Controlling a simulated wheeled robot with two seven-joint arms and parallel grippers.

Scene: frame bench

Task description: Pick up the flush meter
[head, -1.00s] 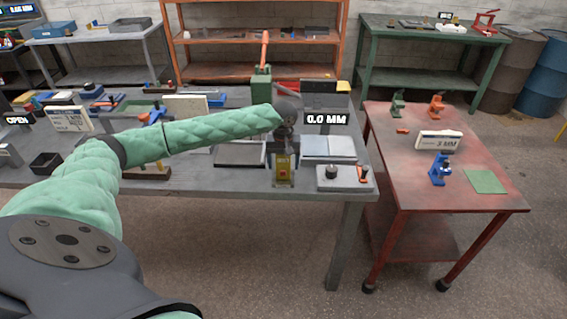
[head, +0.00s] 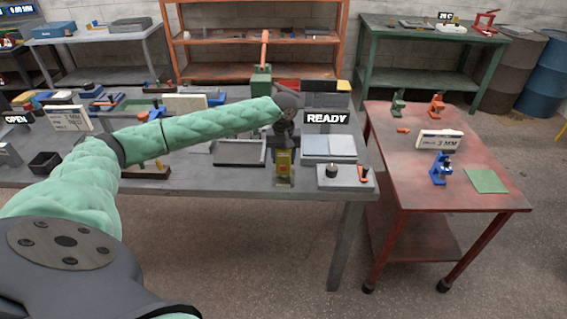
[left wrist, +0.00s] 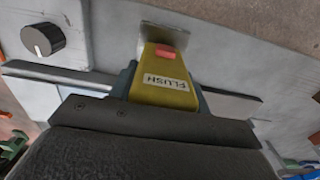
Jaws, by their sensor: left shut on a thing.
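The flush meter (left wrist: 165,75) is a small yellow block with a red button and a FLUSH label, seen close up in the left wrist view. It also shows in the head view (head: 284,170), at the front edge of the grey bench. My left gripper (head: 284,150) is shut on it, with a dark pad on each side of the yellow body in the left wrist view (left wrist: 163,92). A metal plate shows at the meter's far end; I cannot tell whether it touches the surface beyond. My right gripper is not in view.
A READY sign (head: 327,118) shows above the grey bench (head: 220,182). A grey block with a black knob (head: 345,179) stands just right of the meter, with pale plates (head: 328,147) behind it. A red cart (head: 405,180) with small clamps stands farther right.

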